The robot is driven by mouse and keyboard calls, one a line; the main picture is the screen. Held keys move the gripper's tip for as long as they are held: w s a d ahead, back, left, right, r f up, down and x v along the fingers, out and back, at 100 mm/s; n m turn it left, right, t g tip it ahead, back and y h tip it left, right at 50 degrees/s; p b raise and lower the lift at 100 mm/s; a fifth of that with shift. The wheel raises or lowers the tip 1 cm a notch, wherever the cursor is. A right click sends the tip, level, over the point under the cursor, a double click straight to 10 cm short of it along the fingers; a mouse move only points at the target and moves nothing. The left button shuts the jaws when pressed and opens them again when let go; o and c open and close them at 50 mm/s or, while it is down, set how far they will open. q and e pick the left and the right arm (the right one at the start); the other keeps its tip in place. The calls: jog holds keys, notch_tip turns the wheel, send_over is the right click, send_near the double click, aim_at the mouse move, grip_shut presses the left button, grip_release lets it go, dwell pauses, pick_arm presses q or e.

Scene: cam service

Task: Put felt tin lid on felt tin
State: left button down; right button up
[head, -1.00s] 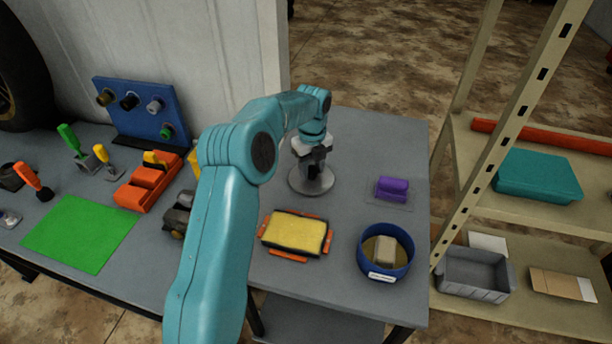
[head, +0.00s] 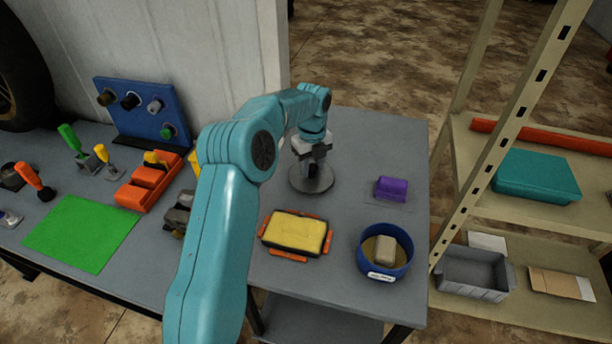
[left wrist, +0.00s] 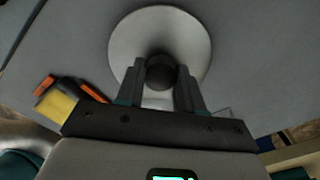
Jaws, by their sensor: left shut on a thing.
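The felt tin lid (head: 304,184) is a round grey metal disc with a dark knob, at the back middle of the grey table. My left gripper (head: 313,165) points down over it and is shut on its knob. In the left wrist view the knob (left wrist: 160,72) sits between the two fingers, with the pale disc around it. Whether the lid touches the table is hard to tell. The felt tin (head: 402,270) is a blue round tub with a white label at the front right, open on top, with a beige block inside. My right gripper is not in view.
A yellow pad in an orange-edged tray (head: 267,246) lies left of the tin. A purple block (head: 391,188) lies behind the tin. A beige shelf rack (head: 468,205) stands close to the table's right edge. Bare tabletop lies between lid, pad and tin.

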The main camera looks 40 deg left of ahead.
pick_arm(q)
jog(key=shift+r+p, duration=1.7)
jog(key=shift+r, duration=0.05)
jog(key=shift+r, duration=0.15)
notch_tip(320, 180, up, 6)
jog(key=r+p, duration=0.1)
jog(key=p, duration=0.5)
jog(key=s+d+n+b, duration=0.1)
jog(key=s+d+b, duration=0.1)
jog(key=d, duration=0.7)
jog(key=s+d+f+n+b, duration=0.1)
jog(key=s+d+b, duration=0.1)
jog(key=d, duration=0.8)
jog(key=s+d+n+b, duration=0.1)
jog(key=s+d+b, duration=0.1)
jog(key=d, duration=0.7)
jog(key=shift+s+d+f+b, duration=0.25)
jog(key=shift+d+f+b, duration=0.15)
jog(key=shift+b, duration=0.4)
jog(key=shift+f+b, duration=0.6)
jog(key=shift+f, duration=0.5)
